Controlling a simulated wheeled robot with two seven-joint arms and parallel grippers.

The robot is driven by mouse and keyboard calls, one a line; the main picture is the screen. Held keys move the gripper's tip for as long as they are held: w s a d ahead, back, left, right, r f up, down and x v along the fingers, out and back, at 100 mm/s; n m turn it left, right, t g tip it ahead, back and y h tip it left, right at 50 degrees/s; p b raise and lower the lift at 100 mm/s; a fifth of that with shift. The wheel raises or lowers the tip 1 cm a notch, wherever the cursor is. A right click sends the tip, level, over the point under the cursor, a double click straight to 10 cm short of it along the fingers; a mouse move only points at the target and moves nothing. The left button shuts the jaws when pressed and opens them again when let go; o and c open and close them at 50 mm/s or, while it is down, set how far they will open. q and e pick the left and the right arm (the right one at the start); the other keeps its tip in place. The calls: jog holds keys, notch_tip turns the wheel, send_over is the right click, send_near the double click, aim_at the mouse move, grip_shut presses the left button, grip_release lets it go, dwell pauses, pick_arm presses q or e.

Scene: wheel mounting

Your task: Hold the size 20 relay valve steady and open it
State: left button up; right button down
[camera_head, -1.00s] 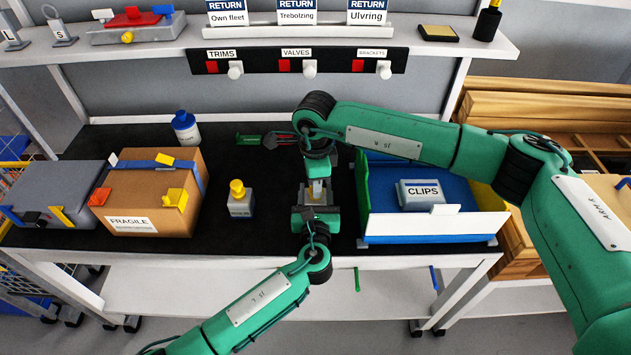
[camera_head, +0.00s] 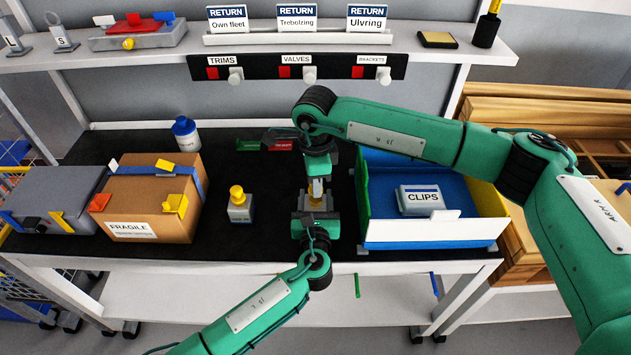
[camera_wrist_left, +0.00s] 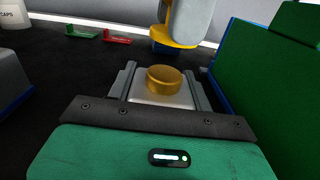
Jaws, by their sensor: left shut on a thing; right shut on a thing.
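The valve (camera_wrist_left: 160,95) stands between my left gripper's jaws, a pale body with a round amber-gold top. My left gripper (camera_head: 316,222) is shut on its body, and its jaws flank the valve in the left wrist view (camera_wrist_left: 162,92). My right gripper (camera_head: 317,186) comes down from above, just over the valve. It is shut on a yellow part (camera_wrist_left: 174,46), apparently the cap, which appears apart from the amber top. In the head view the arms hide most of the valve. A second small bottle-like valve (camera_head: 240,208) with a yellow cap stands to the left.
A blue tray (camera_head: 385,180) with a CLIPS box (camera_head: 420,198) is close on the right. A FRAGILE carton (camera_head: 155,205), a grey case (camera_head: 50,195) and a white bottle (camera_head: 187,135) are left. Green and red pieces (camera_head: 264,145) lie behind. Black mat is free between.

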notch_tip(320, 180, up, 4)
jog(key=shift+f, duration=0.2)
pick_arm(q)
jog(key=o, duration=1.5)
jog(key=shift+c, duration=0.2)
